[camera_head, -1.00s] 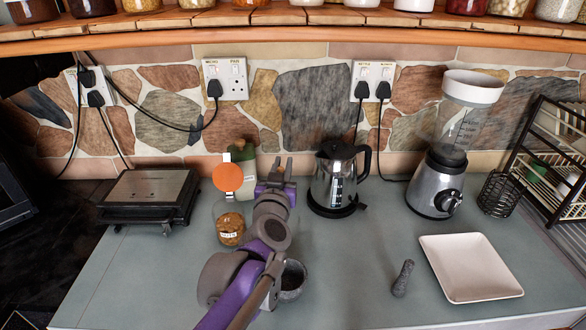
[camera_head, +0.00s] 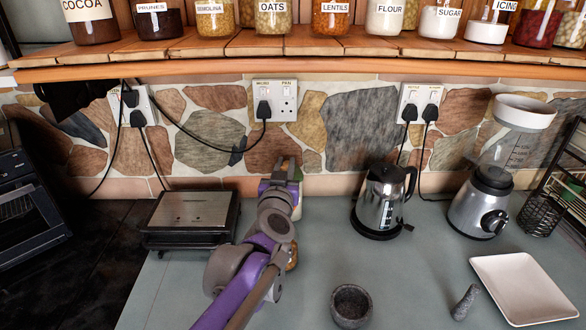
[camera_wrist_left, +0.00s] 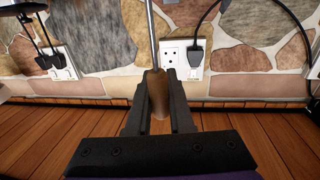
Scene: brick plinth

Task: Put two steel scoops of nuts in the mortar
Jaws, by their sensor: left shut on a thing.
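My left gripper (camera_head: 284,170) is near the back wall, its arm covering most of the nuts jar (camera_head: 292,259). In the left wrist view the gripper (camera_wrist_left: 158,100) is shut on a brown handle (camera_wrist_left: 158,90) with a thin steel rod (camera_wrist_left: 150,30), seemingly the steel scoop; its bowl is out of view. The grey stone mortar (camera_head: 352,314) stands upright on the counter, right of the arm, its inside dark. The grey pestle (camera_head: 466,302) lies farther right. My right gripper is not in view.
A black-and-steel grill (camera_head: 190,215) stands left of the arm. A kettle (camera_head: 384,203), a blender (camera_head: 484,205) and a white plate (camera_head: 525,290) are to the right. A jar shelf (camera_head: 340,45) overhangs the back. Counter around the mortar is clear.

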